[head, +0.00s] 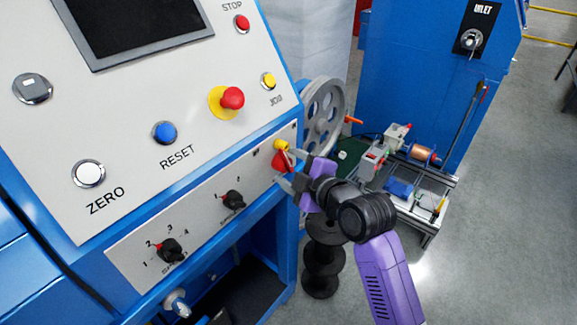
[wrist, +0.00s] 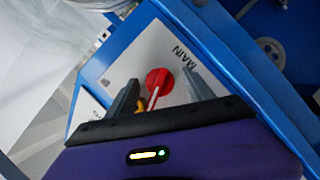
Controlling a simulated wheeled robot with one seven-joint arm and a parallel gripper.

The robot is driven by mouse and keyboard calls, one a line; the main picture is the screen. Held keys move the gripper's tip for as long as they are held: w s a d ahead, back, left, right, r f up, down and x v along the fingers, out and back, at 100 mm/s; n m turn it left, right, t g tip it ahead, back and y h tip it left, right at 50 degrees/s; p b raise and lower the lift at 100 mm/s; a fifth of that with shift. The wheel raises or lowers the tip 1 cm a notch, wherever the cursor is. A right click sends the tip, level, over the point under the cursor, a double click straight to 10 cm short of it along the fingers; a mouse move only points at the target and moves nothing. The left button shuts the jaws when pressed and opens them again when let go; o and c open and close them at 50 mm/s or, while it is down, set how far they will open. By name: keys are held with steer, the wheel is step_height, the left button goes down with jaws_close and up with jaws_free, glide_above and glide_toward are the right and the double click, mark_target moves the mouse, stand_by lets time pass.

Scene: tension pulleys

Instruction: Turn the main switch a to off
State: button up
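The main switch is a red rotary knob (head: 281,160) at the right end of the light lower panel in the head view. A small yellow part (head: 281,145) shows just above it. In the wrist view the red knob (wrist: 158,80) sits beside the printed word MAIN, with its bar pointing down towards my gripper. My gripper (head: 291,167) is at the switch, fingers apart. In the wrist view my gripper's two grey fingers (wrist: 161,88) stand either side of the knob with gaps between. I cannot tell whether either finger touches it.
The lower panel also carries two black selector knobs, one in the middle (head: 233,199) and one at left (head: 170,250). The sloped panel above has a red emergency button (head: 231,98). A grey pulley wheel (head: 324,115) stands just behind my gripper. Open floor (head: 500,220) lies at right.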

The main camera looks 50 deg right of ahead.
steer(key=v, duration=0.7)
steer(key=shift+s, duration=0.35)
steer(key=shift+a+r, duration=0.1)
steer(key=shift+r, duration=0.05)
